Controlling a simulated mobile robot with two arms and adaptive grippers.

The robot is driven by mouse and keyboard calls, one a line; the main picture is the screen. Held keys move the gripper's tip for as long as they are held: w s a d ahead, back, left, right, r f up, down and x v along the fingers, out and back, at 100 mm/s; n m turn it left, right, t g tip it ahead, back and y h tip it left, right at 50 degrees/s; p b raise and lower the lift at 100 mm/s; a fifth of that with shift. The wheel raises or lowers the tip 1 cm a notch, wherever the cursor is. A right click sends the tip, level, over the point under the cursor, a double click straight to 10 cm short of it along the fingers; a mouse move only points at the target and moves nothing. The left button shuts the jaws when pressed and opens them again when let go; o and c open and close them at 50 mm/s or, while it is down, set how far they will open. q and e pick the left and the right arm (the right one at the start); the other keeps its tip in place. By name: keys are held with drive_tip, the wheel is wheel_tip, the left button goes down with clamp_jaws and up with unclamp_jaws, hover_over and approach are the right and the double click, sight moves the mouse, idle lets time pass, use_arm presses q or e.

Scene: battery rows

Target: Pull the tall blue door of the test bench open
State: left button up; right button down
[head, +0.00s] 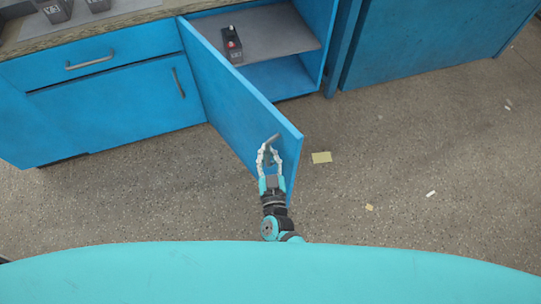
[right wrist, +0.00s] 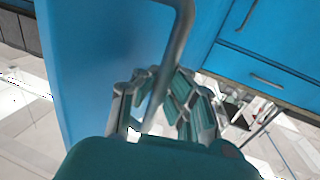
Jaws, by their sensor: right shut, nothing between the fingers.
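The tall blue door (head: 232,108) of the bench stands swung out from the cabinet, and the inside shows behind it. Its grey bar handle (head: 272,142) is near the free edge. My right gripper (head: 268,150) is at this handle, its fingers shut with nothing held between them. In the right wrist view the fingers (right wrist: 165,82) overlap the handle (right wrist: 181,40), which stands out from the blue door face (right wrist: 85,75). Whether they touch it I cannot tell. My left gripper is not in view.
A dark battery with a red cap (head: 232,45) stands on the grey shelf (head: 277,35) inside the cabinet. A blue drawer (head: 110,58) and a closed lower door (head: 120,105) are at the left. The floor at the right is open, with small scraps such as a yellow piece (head: 321,157).

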drive_tip(key=shift+s+d+f, duration=0.2)
drive_tip(key=shift+s+f, duration=0.1)
drive_tip(key=shift+f, duration=0.05)
drive_tip(key=c, duration=1.5)
unclamp_jaws()
drive_tip(key=shift+s+d+r, duration=0.1)
drive_tip(key=shift+d+r, duration=0.05)
drive_tip(key=shift+r, duration=0.1)
drive_tip(key=shift+o, duration=0.8)
drive_tip(key=shift+a, duration=0.2)
drive_tip(key=shift+a+r, duration=0.1)
